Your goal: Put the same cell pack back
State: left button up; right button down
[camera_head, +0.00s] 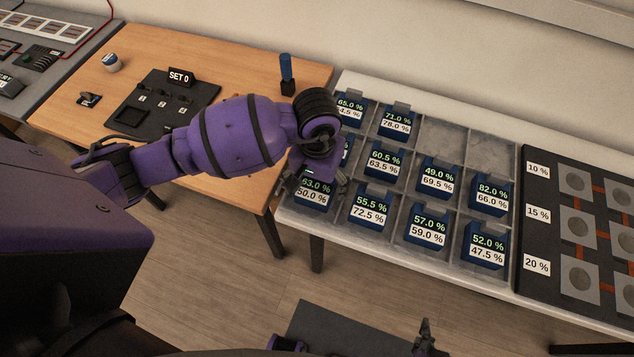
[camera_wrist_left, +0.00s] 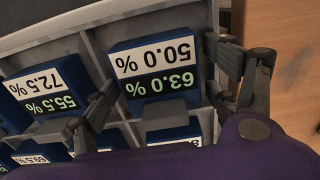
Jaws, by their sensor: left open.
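My left gripper (camera_head: 318,188) is open over the near-left compartment of the divided grey tray (camera_head: 437,140). A blue cell pack labelled 63.0 % and 50.0 % (camera_head: 314,200) sits in that compartment, partly hidden by the gripper. In the left wrist view the open fingers (camera_wrist_left: 170,98) are on either side of this pack (camera_wrist_left: 150,52); I cannot tell whether they touch it. Several other labelled blue packs sit in the tray, including 55.5 % (camera_head: 370,207) beside it. Two far-row compartments on the right are empty. A dark fingertip of my right gripper (camera_head: 427,338) seems to show at the bottom edge.
A black board (camera_head: 580,230) marked 10 %, 15 % and 20 % with round sockets lies right of the tray. A wooden table (camera_head: 225,65) at left holds a black SET 0 panel (camera_head: 160,105) and a blue-handled tool (camera_head: 286,72). Open floor lies in front.

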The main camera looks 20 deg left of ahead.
aim_at(317, 184)
pick_arm(q)
jog(key=shift+r, duration=0.25)
notch_tip(317, 184, up, 12)
dwell(1.1)
